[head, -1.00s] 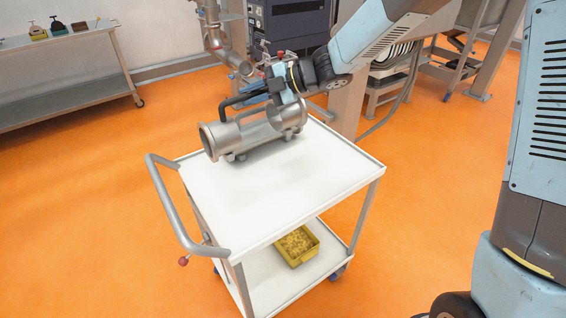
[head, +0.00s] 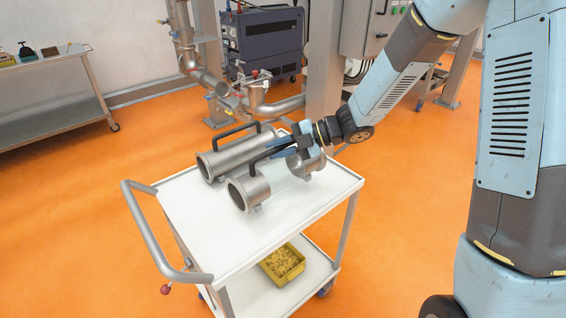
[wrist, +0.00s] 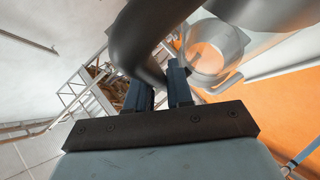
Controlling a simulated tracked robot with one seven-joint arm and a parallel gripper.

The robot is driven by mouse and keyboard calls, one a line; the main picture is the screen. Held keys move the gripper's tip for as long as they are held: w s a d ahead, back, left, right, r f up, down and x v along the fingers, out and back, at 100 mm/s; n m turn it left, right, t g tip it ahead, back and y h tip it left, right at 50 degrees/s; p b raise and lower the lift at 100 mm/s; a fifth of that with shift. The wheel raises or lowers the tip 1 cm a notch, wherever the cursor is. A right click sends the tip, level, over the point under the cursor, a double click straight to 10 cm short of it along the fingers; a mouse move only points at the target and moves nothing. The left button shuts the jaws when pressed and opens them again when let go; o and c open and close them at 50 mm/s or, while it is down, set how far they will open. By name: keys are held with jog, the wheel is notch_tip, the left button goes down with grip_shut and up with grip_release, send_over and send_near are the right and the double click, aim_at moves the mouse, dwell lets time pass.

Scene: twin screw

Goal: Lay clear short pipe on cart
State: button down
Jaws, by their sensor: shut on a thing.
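The clear short pipe has metal flanged ends (head: 247,190) and a see-through middle. It is upright on its feet side at the cart top, in front of a longer metal pipe (head: 232,156). I cannot tell whether its feet touch the cart. My gripper (head: 276,148) is shut on its black handle, which also shows curving through the jaws (wrist: 160,85) in the wrist view. A clear round part (wrist: 212,52) shows beyond the jaws there. The white cart (head: 240,245) has bare top at the front and right.
The longer pipe, with its own black handle, lies close behind on the cart. The cart's grey handle (head: 150,232) sticks out left. A yellow bin (head: 283,264) sits on the lower shelf. Fixed pipework (head: 205,75) stands behind the cart. A bench (head: 55,110) is at far left.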

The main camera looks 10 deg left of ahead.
aim_at(280, 163)
jog(key=shift+d+f, duration=0.25)
jog(key=shift+f, duration=0.05)
jog(key=shift+d+f, duration=0.15)
jog(key=shift+f, duration=0.8)
jog(key=shift+d+f, duration=0.15)
jog(key=shift+f, duration=0.75)
jog(key=c, duration=1)
grip_release()
